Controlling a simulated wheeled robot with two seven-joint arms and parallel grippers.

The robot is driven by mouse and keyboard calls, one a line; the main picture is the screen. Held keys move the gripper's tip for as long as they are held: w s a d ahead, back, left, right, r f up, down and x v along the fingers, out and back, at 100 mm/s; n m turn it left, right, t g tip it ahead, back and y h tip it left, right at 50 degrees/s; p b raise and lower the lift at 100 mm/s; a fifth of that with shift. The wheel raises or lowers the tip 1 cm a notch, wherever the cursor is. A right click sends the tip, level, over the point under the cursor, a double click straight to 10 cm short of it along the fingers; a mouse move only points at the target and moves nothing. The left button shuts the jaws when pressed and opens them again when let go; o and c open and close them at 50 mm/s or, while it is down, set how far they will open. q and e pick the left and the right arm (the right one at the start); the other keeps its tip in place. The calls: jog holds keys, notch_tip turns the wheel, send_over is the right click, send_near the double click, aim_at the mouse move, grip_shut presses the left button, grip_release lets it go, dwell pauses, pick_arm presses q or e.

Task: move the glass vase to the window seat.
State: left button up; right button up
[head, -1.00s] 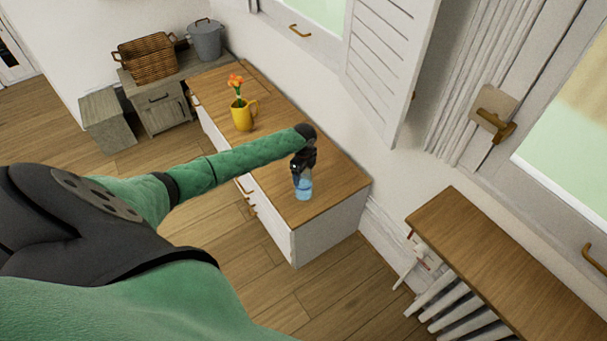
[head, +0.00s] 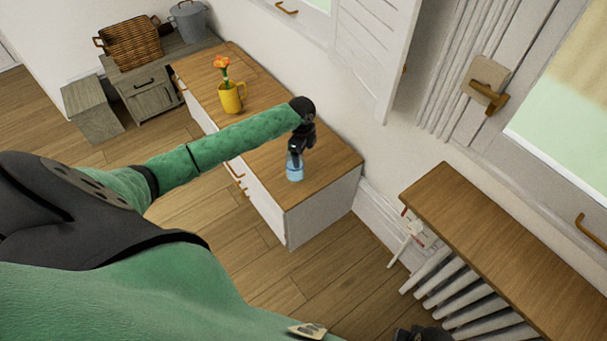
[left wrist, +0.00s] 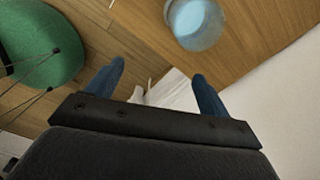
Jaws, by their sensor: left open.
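The glass vase (head: 295,172) is small, clear and light blue. It stands upright on the wooden top of a white drawer cabinet (head: 328,172), near its right end. My left gripper (head: 296,153) is open and empty just above and behind the vase, hiding its upper part in the head view. In the left wrist view the vase (left wrist: 197,22) is beyond the fingertips and nearer the right finger, not between the open fingers (left wrist: 160,72). A dark part, perhaps of my right arm (head: 422,333), shows at the bottom edge; its fingers cannot be made out.
A yellow mug (head: 231,98) with an orange flower stands farther back on the cabinet. A wooden shelf (head: 490,240) over a white radiator is at right, its top bare. An open shutter (head: 377,50) hangs by the wall. A wicker basket (head: 131,42) and grey pot (head: 189,20) are at back left.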

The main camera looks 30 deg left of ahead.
pick_arm(q)
jog(key=s+d+f+n+h, duration=0.1)
jog(key=s+d+f+n, duration=0.3)
jog(key=s+d, duration=0.5)
jog(key=s+d+f+n, duration=0.2)
jog(key=s+d+f, duration=0.3)
jog(key=s+d, duration=0.5)
jog(key=s+d+n, duration=0.2)
jog(key=s+n, duration=0.2)
jog(key=s, duration=0.4)
jog(key=s+d+n+t, duration=0.1)
jog(key=s+n, duration=0.4)
jog(key=s, duration=0.4)
jog(key=shift+s+d+r, duration=0.15)
jog(key=shift+s+d, duration=0.1)
jog(key=shift+d, duration=0.1)
